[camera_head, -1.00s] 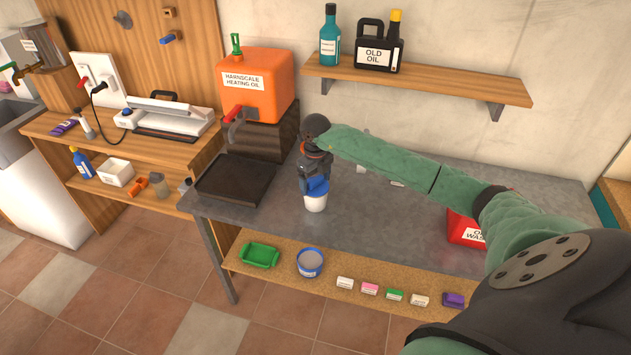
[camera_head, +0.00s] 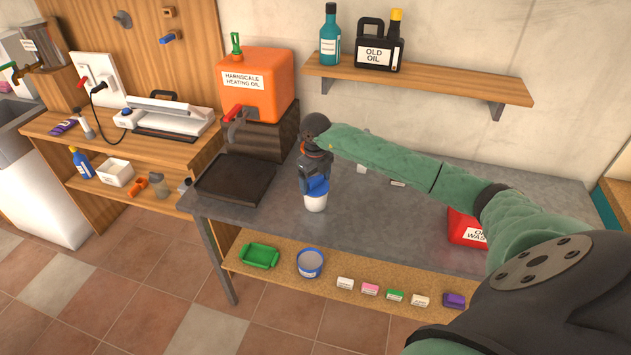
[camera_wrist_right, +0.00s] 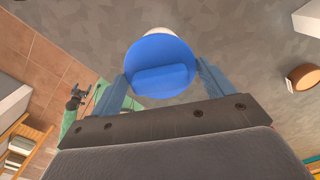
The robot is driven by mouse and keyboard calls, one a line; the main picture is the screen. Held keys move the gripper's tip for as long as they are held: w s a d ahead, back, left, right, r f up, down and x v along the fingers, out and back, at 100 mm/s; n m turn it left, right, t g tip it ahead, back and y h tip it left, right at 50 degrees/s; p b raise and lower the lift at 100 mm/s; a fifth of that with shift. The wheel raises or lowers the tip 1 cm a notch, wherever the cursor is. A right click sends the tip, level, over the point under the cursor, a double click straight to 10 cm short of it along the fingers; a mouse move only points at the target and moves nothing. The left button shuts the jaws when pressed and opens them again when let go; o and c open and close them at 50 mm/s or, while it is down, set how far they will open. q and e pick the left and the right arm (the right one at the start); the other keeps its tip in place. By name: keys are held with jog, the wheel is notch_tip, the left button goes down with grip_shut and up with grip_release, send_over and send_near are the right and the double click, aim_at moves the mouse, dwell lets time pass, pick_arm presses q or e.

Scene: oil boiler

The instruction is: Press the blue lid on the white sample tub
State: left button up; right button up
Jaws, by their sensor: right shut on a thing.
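The white sample tub (camera_head: 315,204) stands upright on the grey bench, near its front edge. The blue lid (camera_head: 318,186) is at the tub's top, directly under my right gripper (camera_head: 315,184). In the right wrist view, the lid (camera_wrist_right: 160,66) is a blue disc with a raised bar grip, and my right gripper (camera_wrist_right: 162,82) has a finger on each side of it. A little of the white tub (camera_wrist_right: 160,31) shows past the lid's far edge. Whether the lid is fully seated cannot be told.
A dark tray (camera_head: 236,180) lies left of the tub, with the orange heating oil can (camera_head: 262,85) behind it. A red waste container (camera_head: 464,229) stands to the right, partly behind my right arm. Small items lie on the lower shelf (camera_head: 330,268). The bench between tub and red container is mostly clear.

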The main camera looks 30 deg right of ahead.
dwell(0.3)
jog(key=o, duration=0.9)
jog(key=shift+r, duration=0.15)
jog(key=shift+r+p, duration=0.9)
jog(key=shift+r, duration=2.45)
jog(key=c, duration=2.1)
grip_shut()
